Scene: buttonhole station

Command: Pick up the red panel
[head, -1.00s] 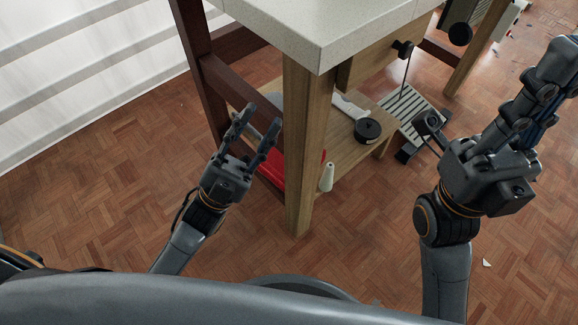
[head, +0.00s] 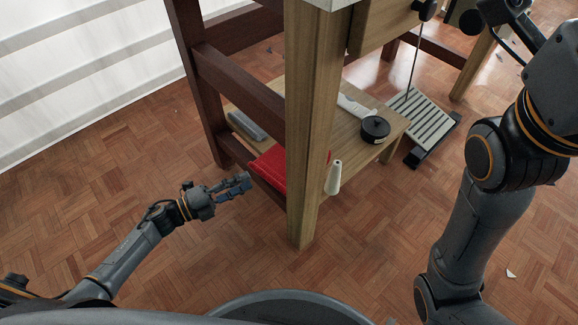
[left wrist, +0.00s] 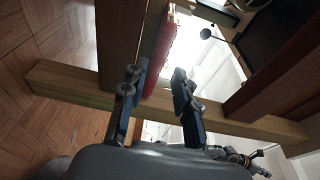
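The red panel (head: 274,168) lies on the low wooden shelf under the table, at its left end. The table's front leg hides part of it on the right. In the left wrist view the red panel (left wrist: 162,52) shows beyond and between the fingers. My left gripper (head: 247,184) is just left of the panel in the head view, pointing at the shelf. Its fingers (left wrist: 152,92) are apart with nothing between them, and it seems clear of the panel. My right gripper (head: 497,20) is partly cut off at the top right; its fingers do not show clearly.
The wooden table leg (head: 312,130) and dark red crossbars (head: 238,92) frame the shelf. A grey item (head: 247,126), a black round tin (head: 375,128) and a white cone (head: 334,177) are on or by the shelf. A slatted pedal (head: 425,120) stands right. Floor at left is free.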

